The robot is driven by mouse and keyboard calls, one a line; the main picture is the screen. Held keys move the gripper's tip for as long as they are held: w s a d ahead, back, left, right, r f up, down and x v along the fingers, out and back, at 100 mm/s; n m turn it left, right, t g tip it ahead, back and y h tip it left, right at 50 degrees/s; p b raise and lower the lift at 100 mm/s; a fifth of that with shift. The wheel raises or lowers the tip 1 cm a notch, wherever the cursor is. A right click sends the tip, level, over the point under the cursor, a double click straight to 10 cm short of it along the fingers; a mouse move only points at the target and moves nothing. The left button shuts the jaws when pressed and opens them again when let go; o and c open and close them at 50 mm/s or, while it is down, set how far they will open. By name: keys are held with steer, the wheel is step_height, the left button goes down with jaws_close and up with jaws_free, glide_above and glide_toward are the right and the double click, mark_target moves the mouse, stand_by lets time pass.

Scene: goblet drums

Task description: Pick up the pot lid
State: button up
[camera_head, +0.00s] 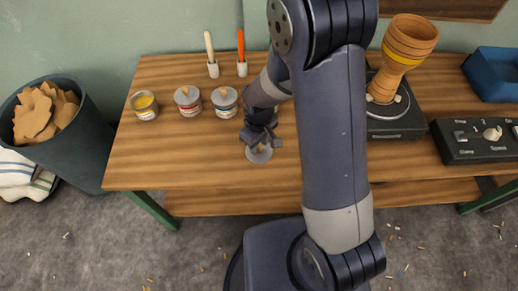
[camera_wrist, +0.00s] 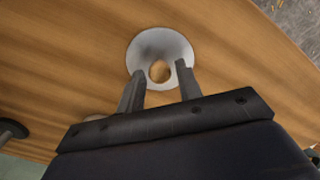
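The pot lid (camera_head: 256,156) is a pale grey disc lying flat on the wooden workbench, near its front edge. In the wrist view the lid (camera_wrist: 150,42) has a round tan spot at its middle, a knob or a hole; I cannot tell which. My gripper (camera_head: 263,141) points down just over the lid and hides part of it. In the wrist view my gripper (camera_wrist: 160,68) has its two fingers apart, one on each side of the tan spot, with a gap between. I cannot tell whether the fingertips touch the lid.
An open pot with yellow contents (camera_head: 145,106) and two covered pots (camera_head: 188,101) (camera_head: 225,102) stand behind left. A wooden goblet drum (camera_head: 403,55) and a control box (camera_head: 478,141) are right. A bin (camera_head: 82,150) stands left.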

jaws_close()
step_height(320, 180, up, 10)
steer(key=p, duration=0.1)
stand_by(0.5)
step_height(320, 180, up, 4)
steer(key=p, duration=0.4)
glide_above(259, 146)
steer(key=shift+b, duration=0.3)
